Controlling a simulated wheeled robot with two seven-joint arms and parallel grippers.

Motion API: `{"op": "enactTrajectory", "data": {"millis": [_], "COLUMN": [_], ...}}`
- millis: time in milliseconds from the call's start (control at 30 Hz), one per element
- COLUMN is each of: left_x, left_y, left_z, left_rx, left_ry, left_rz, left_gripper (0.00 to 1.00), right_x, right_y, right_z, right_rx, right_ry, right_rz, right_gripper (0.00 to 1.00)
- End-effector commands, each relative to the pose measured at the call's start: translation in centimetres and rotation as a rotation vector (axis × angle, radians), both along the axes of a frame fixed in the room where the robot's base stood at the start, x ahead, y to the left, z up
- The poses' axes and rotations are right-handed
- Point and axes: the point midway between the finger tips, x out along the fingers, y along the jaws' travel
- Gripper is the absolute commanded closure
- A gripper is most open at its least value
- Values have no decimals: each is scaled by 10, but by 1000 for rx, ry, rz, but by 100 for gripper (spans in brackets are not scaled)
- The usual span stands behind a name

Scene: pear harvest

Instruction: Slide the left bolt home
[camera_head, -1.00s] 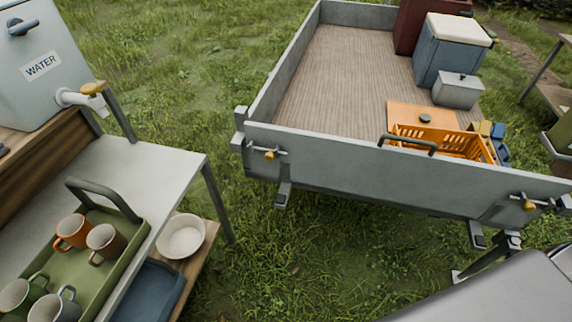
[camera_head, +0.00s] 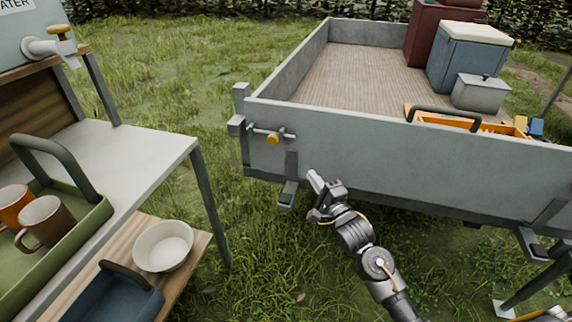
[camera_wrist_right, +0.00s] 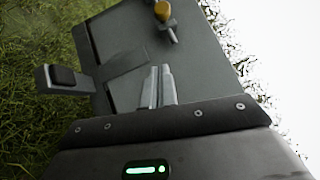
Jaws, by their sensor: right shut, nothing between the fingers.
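The left bolt (camera_head: 272,137) is a grey rod with a yellow-orange knob at the left end of the trailer's tailgate (camera_head: 400,160). Its rod reaches left toward the grey corner post (camera_head: 238,125); whether its tip enters the post cannot be told. My right gripper (camera_head: 314,178) is in front of the tailgate, below and right of the bolt and apart from it. In the right wrist view its two fingers (camera_wrist_right: 157,85) are together and empty, with the bolt's knob (camera_wrist_right: 162,10) at the top. My left gripper is not in view.
A grey table (camera_head: 130,150) stands at left with a green tray (camera_head: 90,215) holding mugs. A white bowl (camera_head: 164,246) and blue tray (camera_head: 115,300) sit on the lower shelf. A latch foot (camera_head: 288,194) projects below the tailgate. Grass lies between table and trailer.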

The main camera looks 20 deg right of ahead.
Motion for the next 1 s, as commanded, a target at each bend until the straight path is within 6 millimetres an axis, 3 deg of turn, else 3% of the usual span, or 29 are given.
{"op": "enactTrajectory", "data": {"millis": [133, 533, 667, 1000], "left_x": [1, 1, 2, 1], "left_y": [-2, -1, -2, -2], "left_z": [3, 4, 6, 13], "left_rx": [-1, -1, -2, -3], "left_ry": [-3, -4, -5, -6], "left_rz": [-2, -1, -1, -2], "left_gripper": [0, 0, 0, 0], "right_x": [-1, 6, 24, 91], "right_y": [1, 2, 5, 19], "right_z": [11, 12, 16, 28], "right_rx": [39, 37, 36, 35], "right_ry": [-23, -21, -22, -21], "right_rz": [11, 10, 9, 9], "right_gripper": [100, 100, 100, 100]}}
